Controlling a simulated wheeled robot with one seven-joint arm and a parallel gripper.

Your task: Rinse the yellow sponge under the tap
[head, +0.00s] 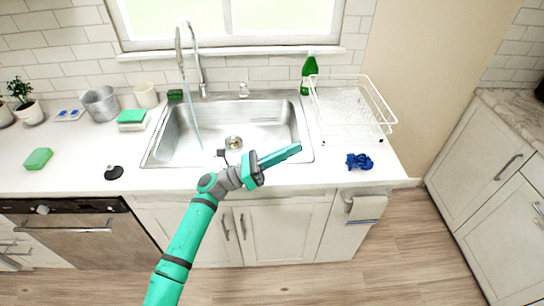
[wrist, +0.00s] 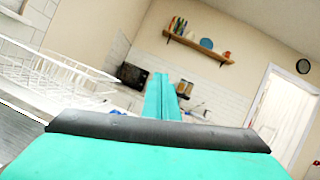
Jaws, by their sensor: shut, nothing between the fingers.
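I see no yellow sponge in either view. The tap (head: 199,68) arches over the left side of the steel sink (head: 275,125), and a thin bluish stream of water (head: 193,112) falls from it into the basin. My gripper (head: 298,148) is over the front right part of the sink, pointing right, away from the stream. Its teal fingers are shut with nothing between them. They also show in the wrist view (wrist: 167,98), pointing out across the room.
A green block (head: 38,158) and a black stopper-like object (head: 114,172) lie on the left counter. Green-topped white sponges (head: 132,118) sit beside the sink. A white dish rack (head: 352,108), green bottle (head: 309,75) and crumpled blue cloth (head: 359,161) are on the right.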

